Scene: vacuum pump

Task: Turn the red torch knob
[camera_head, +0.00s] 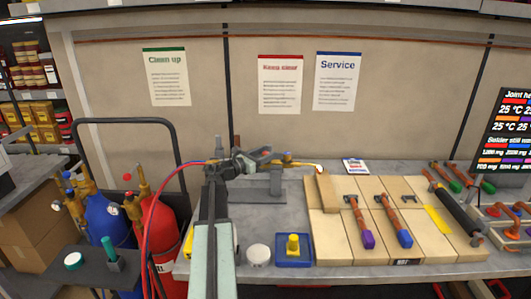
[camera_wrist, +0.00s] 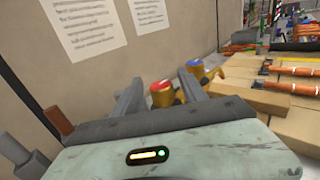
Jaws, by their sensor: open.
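The red torch knob (camera_wrist: 161,88) shows in the wrist view as a red cap on a brass valve. It lies between the two fingers of my gripper (camera_wrist: 159,78), which are apart. Whether a finger touches it I cannot tell. A blue knob (camera_wrist: 195,65) sits just beyond the right finger. In the head view the torch (camera_head: 290,162) rests level on a grey stand (camera_head: 270,186), with a small glow at its right tip. My gripper (camera_head: 228,152) is at the torch's left end, where the knobs are too small or covered to make out.
A red hose (camera_head: 152,215) and a blue hose lead from the torch toward a red cylinder (camera_head: 168,240) and a blue cylinder (camera_head: 103,220) at left. Wooden blocks (camera_head: 345,245) with copper joints fill the bench's right. A yellow piece (camera_head: 293,245) on a blue base stands in front. The wall is close behind.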

